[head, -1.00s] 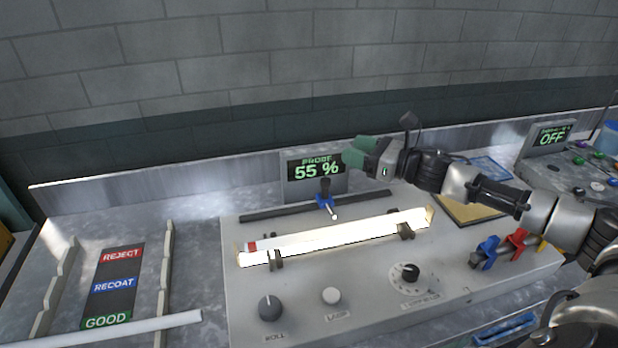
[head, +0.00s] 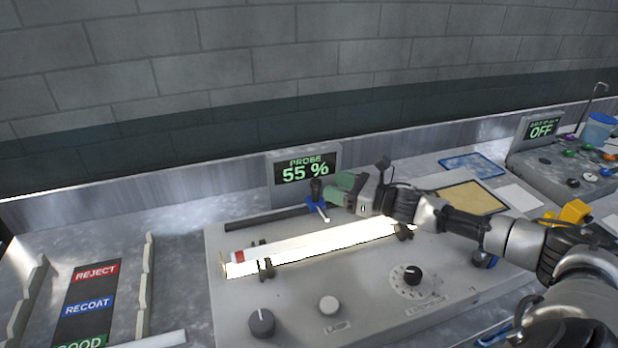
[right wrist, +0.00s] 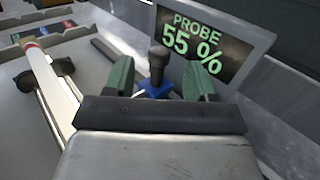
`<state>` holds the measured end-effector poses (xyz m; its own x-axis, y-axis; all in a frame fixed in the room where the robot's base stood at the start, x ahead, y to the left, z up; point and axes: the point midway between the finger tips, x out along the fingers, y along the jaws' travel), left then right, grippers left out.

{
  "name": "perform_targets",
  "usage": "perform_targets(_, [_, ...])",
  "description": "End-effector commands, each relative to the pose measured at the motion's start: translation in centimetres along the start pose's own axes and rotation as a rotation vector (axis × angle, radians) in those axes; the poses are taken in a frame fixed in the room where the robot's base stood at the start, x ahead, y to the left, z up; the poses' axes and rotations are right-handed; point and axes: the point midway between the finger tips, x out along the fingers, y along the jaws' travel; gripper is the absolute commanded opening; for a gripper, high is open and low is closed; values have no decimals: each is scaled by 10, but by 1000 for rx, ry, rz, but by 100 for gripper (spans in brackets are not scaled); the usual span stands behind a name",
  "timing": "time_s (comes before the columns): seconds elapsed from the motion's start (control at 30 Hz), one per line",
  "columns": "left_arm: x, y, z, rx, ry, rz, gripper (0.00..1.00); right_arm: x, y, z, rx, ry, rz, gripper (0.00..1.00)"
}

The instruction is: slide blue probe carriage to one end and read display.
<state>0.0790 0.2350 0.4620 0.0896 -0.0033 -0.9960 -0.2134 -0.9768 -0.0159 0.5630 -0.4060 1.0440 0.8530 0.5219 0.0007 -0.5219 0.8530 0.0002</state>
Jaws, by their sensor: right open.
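The blue probe carriage (head: 316,203) sits on a dark rail (head: 268,219) behind the lit glass tube (head: 310,244). It has a black knob on top and a thin white probe pointing toward the tube. The display (head: 304,171) behind it reads "PROBE 55 %". My right gripper (head: 340,190) is just right of the carriage in the head view. In the right wrist view the open green fingers (right wrist: 160,80) stand on either side of the carriage's black knob (right wrist: 158,60), with gaps visible. The blue base (right wrist: 155,88) is partly hidden by the gripper. My left gripper is not in view.
A rack with REJECT, RECOAT and GOOD labels (head: 90,305) is at the left. Dials (head: 262,322) and a lamp button (head: 329,306) are on the panel front. A second box (head: 565,165), with a display reading OFF, stands at the right. A tan pad (head: 468,197) lies behind my right arm.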

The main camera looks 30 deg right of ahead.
Motion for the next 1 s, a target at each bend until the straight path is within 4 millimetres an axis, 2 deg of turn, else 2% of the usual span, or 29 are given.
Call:
perform_targets(0.03, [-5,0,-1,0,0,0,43,3,0,-5,3,-3,0,56])
perform_targets(0.3, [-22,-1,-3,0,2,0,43,48,0,-1,0,-4,1,56])
perform_targets(0.5, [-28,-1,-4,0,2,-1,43,70,0,-4,0,-1,1,56])
perform_targets(0.87, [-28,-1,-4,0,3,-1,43,75,0,-6,-1,0,1,56])
perform_targets(0.9, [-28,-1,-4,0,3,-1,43,75,0,-6,-1,0,1,54])
perform_targets(1.0, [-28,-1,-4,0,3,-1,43,75,0,-5,-1,0,1,39])
